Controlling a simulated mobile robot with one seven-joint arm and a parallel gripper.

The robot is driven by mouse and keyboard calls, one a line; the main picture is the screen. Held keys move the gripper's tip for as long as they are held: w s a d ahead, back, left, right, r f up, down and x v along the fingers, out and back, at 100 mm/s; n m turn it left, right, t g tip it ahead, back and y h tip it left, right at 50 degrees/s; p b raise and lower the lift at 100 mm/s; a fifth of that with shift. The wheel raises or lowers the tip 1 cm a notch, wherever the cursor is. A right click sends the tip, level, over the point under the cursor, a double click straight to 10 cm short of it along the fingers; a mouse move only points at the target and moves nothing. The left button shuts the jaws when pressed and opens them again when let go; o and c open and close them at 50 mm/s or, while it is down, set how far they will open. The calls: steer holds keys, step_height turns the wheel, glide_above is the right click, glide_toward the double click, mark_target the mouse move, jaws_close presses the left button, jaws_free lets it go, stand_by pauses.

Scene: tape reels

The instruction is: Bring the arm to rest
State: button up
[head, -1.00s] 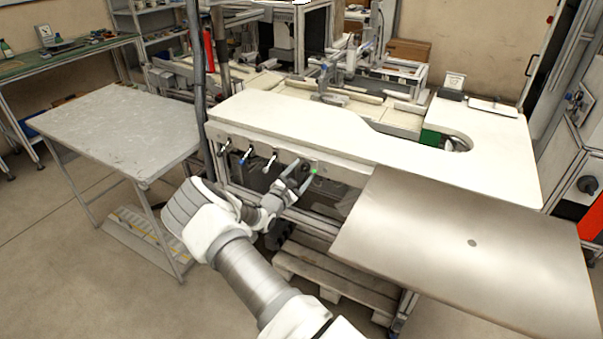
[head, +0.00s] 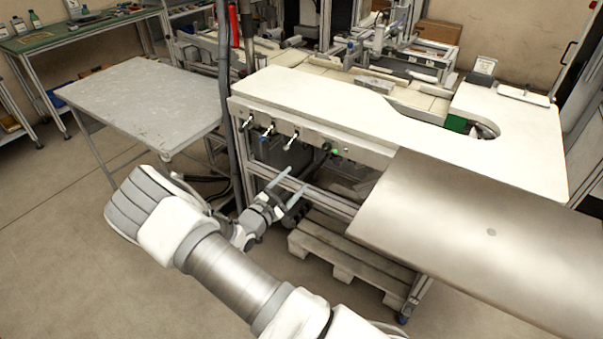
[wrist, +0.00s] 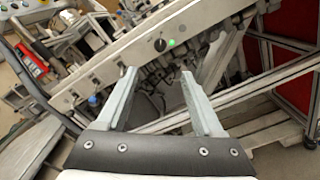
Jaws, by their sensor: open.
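My gripper (head: 291,186) is open and empty in the head view, low in front of the white workbench (head: 310,95). Its two fingers are spread apart, and in the wrist view my gripper (wrist: 160,85) has nothing between the fingertips. The fingers point toward the bench's front rail (wrist: 120,60), with a dark knob and a green light (wrist: 171,43) beyond them. I cannot tell the exact gap between fingertips and bench.
A metal plate table (head: 470,215) stands at the right, with a wooden pallet (head: 345,250) under the bench. A grey table (head: 150,105) stands at the left. Reel-like pegs with levers (head: 268,132) stick out of the bench front. Open floor (head: 60,230) lies at the left.

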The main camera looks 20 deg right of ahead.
steer(key=shift+s+a, duration=0.25)
stand_by(0.3)
steer(key=s+d+r+m+g+y, duration=0.45)
steer(key=s+r+m+g, duration=0.55)
steer(key=s+r+m, duration=0.4)
steer(key=s+a+r+m+t+y, duration=0.2)
steer(key=s+a+r+y, duration=0.3)
steer(key=s+r, duration=0.2)
steer(key=s+a+r+m+t+y, duration=0.2)
steer(key=s+a+r+y, duration=0.2)
steer(key=s, duration=0.7)
step_height(320, 180, up, 3)
steer(key=shift+s+a+f+t+y+p, duration=0.2)
steer(key=shift+a+t+y+p, duration=0.15)
steer(key=shift+a+p, duration=0.15)
